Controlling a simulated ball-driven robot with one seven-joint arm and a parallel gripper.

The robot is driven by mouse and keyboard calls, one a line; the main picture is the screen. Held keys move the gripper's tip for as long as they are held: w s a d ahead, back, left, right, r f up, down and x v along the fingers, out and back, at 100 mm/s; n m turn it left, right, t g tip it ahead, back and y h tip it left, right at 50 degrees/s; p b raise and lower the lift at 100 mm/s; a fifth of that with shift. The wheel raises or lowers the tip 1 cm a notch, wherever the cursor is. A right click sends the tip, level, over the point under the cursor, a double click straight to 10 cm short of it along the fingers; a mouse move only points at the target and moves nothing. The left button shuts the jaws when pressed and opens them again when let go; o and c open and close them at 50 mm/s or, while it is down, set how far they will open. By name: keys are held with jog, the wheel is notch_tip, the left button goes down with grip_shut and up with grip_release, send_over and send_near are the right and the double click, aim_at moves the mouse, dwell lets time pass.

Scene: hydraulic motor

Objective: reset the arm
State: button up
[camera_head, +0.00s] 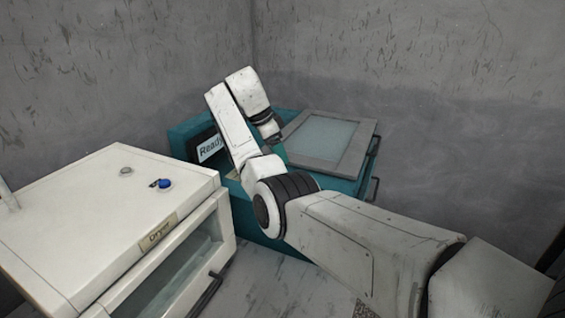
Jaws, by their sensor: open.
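My white arm with dark joint bands reaches in from the lower right. It bends at a dark ribbed joint in front of the teal machine (190,132), rises up and left, then folds over at the top. Its last visible part points down beside the machine's display, over the machine. I cannot make out my gripper or its fingertips; the arm's end is hidden behind its own links or the view angle. I see nothing held.
The teal machine has a "Ready" display (209,148) and a grey-framed glass lid (322,137), lid down. A white dryer (100,215) with a blue button (165,184) stands at the left, close to my arm. Grey walls close off the back corner. Some floor (270,285) shows in front.

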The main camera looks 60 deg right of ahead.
jog(key=shift+w+a+r, duration=0.1)
jog(key=shift+r, duration=0.25)
dwell(0.3)
